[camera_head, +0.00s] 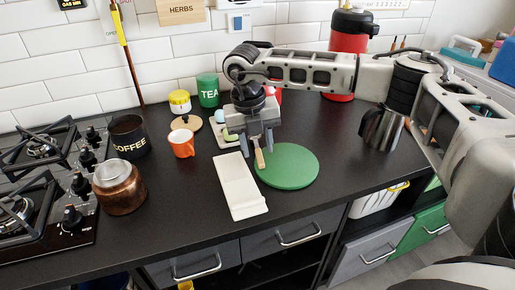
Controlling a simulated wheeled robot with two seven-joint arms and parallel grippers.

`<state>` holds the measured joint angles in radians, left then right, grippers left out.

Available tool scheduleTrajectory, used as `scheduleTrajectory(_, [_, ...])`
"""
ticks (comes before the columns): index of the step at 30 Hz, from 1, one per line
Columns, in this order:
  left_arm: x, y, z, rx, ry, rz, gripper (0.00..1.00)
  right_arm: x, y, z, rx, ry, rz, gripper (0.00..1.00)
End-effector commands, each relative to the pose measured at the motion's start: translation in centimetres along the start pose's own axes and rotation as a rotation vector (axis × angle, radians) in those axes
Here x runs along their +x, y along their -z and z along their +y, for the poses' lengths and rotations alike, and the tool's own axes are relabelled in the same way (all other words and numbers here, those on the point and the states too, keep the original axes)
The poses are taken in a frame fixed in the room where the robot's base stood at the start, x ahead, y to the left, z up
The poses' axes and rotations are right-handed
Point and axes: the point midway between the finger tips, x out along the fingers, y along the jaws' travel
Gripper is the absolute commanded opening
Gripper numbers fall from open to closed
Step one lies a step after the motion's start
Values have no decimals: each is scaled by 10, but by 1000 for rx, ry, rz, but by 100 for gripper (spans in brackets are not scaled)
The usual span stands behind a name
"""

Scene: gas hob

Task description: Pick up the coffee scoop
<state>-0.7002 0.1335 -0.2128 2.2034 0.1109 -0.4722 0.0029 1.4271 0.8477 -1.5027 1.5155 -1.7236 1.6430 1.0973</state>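A narrow light-brown wooden piece (260,158), which looks like the handle of the coffee scoop, shows just below my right gripper (257,146), by the left edge of a round green mat (292,168). The scoop's bowl cannot be made out. My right gripper points down from above, its two fingers apart, one on each side of the wooden piece's upper end in this view. I see no clear contact between fingers and wood. My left gripper is not in view.
A white spoon rest (238,187) lies left of the mat. A green TEA tin (208,91) is behind. A steel jug (380,128) stands right.

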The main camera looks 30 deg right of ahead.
Motion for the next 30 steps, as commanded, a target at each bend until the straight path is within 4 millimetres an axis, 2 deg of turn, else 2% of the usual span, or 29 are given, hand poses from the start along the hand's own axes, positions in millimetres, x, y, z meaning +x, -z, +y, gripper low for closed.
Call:
scheduleTrajectory(3, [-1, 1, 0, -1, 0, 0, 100, 19, 3, -2, 0, 1, 2, 40])
scheduleTrajectory(6, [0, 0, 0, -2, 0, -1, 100, 28, 2, -2, 0, 0, 2, 40])
scheduleTrajectory(14, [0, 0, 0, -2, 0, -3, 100, 32, 2, -2, 0, -1, 0, 40])
scheduleTrajectory(15, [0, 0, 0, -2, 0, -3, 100, 32, 2, -2, 0, -1, 0, 34])
scheduleTrajectory(18, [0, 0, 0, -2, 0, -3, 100, 32, 2, -2, 0, -1, 0, 7])
scheduleTrajectory(19, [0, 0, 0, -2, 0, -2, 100, 32, 2, -2, 0, -1, 0, 0])
scheduleTrajectory(30, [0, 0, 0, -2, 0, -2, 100, 30, 2, -2, 0, -2, 0, 0])
